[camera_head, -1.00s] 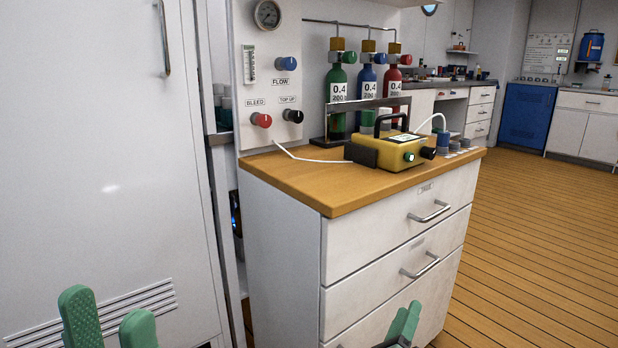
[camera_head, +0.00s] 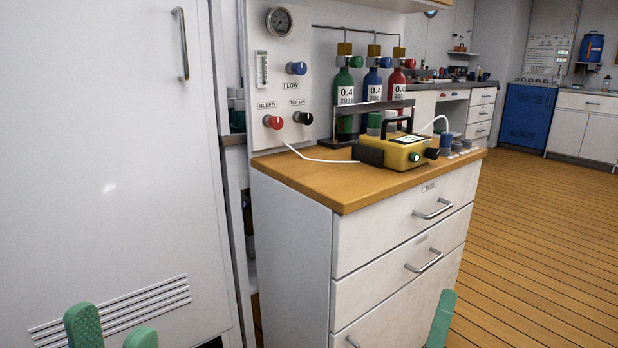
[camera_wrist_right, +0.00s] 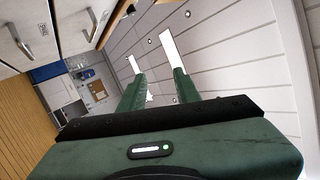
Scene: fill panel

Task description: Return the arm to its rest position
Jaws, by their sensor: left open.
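My left gripper (camera_head: 112,330) shows only as two green fingertips at the bottom left of the head view. They are apart, with nothing between them, in front of the white cabinet door. My right gripper (camera_head: 441,320) shows as one green finger at the bottom of the head view, in front of the lower drawers. In the right wrist view both fingers of this gripper (camera_wrist_right: 160,90) point away, spread apart and empty, with the ceiling behind them. The rest of both arms is out of view.
A white drawer cabinet (camera_head: 290,250) with a wooden top stands ahead. On it are a yellow device (camera_head: 395,153) and green, blue and red cylinders (camera_head: 372,88). A gauge panel (camera_head: 284,75) rises behind. A tall white door (camera_head: 110,150) fills the left. Open floor (camera_head: 540,240) lies right.

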